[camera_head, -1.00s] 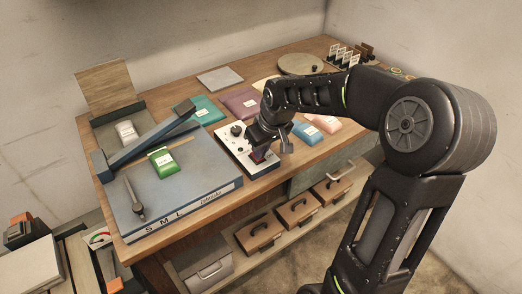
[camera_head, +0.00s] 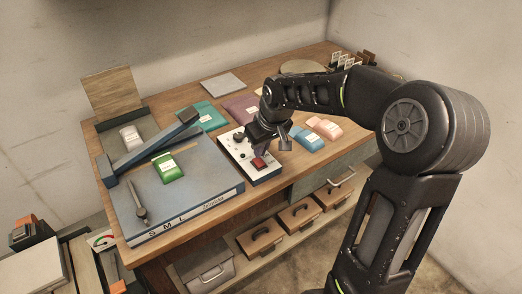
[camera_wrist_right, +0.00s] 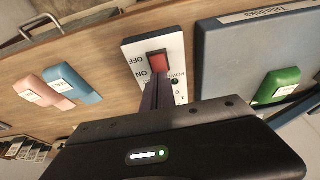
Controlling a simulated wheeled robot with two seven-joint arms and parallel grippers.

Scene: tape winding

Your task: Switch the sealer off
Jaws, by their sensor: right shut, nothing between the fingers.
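The white control box (camera_head: 238,150) stands on the table beside the blue-grey sealer base (camera_head: 190,196). Its red rocker switch (camera_head: 259,163) shows in the head view. In the wrist view the red switch (camera_wrist_right: 158,61) has OFF and ON printed beside it, with POWER lettering near the fingers. Which side is pressed is not clear. My right gripper (camera_head: 266,146) is shut and empty just above the switch. Its fingers show in the wrist view (camera_wrist_right: 155,96), close to the switch's ON side and seemingly apart from it. My left gripper is not in view.
A green packet (camera_head: 167,167) and a dark pointed tool (camera_head: 138,203) lie on the sealer base, below its blue lever (camera_head: 155,140). Teal, purple, blue and pink packets lie behind and right of the control box.

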